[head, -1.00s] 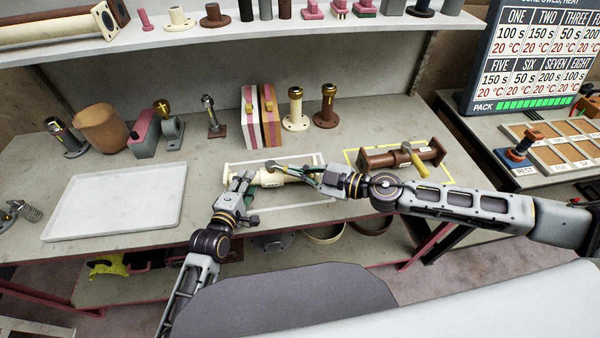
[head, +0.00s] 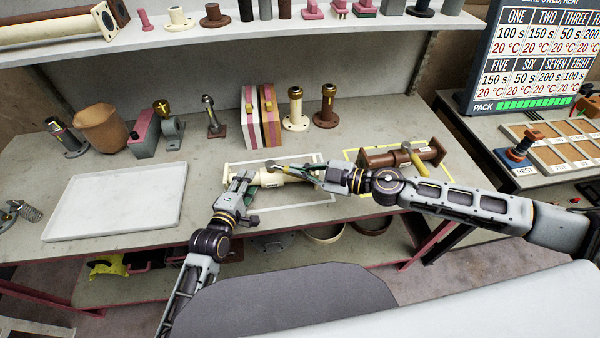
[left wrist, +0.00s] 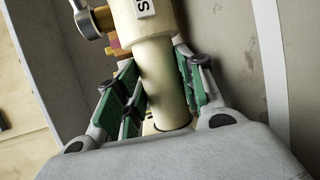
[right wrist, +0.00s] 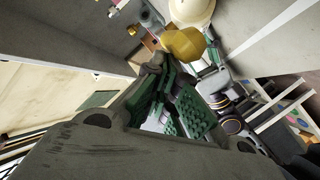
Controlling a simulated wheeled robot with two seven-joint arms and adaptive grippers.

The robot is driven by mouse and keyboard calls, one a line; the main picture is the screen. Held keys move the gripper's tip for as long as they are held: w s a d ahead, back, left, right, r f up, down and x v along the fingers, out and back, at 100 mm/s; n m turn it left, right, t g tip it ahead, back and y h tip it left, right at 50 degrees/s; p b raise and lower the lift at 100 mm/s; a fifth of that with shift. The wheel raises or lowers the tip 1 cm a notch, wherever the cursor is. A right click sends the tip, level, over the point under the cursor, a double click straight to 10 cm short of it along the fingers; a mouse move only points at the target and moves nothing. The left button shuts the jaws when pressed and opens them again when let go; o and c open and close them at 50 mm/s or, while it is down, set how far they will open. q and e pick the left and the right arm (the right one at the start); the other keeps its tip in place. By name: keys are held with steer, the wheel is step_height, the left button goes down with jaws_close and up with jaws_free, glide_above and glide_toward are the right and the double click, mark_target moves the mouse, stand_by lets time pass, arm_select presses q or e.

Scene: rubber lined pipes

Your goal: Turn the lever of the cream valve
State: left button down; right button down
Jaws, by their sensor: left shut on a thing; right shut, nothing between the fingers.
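The cream valve (head: 282,178) lies on its side inside the white outline on the workbench. My left gripper (head: 246,178) is shut around its left end. In the left wrist view the cream pipe body (left wrist: 160,70) sits between green-padded fingers, with the metal lever (left wrist: 97,20) beside it. My right gripper (head: 298,171) is shut and empty over the valve's right part, near the lever (head: 273,165). In the right wrist view the gold lever end (right wrist: 183,43) is just beyond the shut fingers; whether they touch it I cannot tell. The grippers hide parts of the valve.
A brown valve (head: 385,160) lies in a yellow outline to the right, close to my right arm. An empty white tray (head: 115,205) lies at left. Striped blocks (head: 250,120) and upright flanged pieces (head: 296,110) stand behind. A shelf runs above the bench.

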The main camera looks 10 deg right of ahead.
arm_select(q)
steer(key=shift+r, duration=0.1)
arm_select(e)
steer(key=shift+w+d+f+n+g+y, duration=0.2)
steer(key=shift+w+d+n+g+y, duration=0.1)
steer(key=shift+w+d+g, duration=0.1)
stand_by(0.3)
steer(key=shift+w+d+g, duration=0.1)
steer(key=shift+g, duration=0.2)
steer(key=shift+w+d+n+y, duration=0.2)
steer(key=shift+w+n+y, duration=0.1)
steer(key=shift+n, duration=0.1)
steer(key=shift+w+d+r+g, duration=0.15)
steer(key=shift+w+d, duration=0.15)
steer(key=shift+w, duration=0.3)
steer(key=shift+w+d+g, duration=0.15)
steer(key=shift+w+d, duration=0.1)
steer(key=shift+w, duration=0.35)
steer(key=shift+s+r, duration=0.55)
steer(key=shift+r, duration=0.3)
steer(key=shift+s+r, duration=0.55)
steer(key=shift+r, duration=0.3)
steer(key=w+d+v, duration=0.1)
steer(key=w+v, duration=0.1)
steer(key=v, duration=0.7)
steer(key=shift+d, duration=0.2)
steer(key=shift+s, duration=0.1)
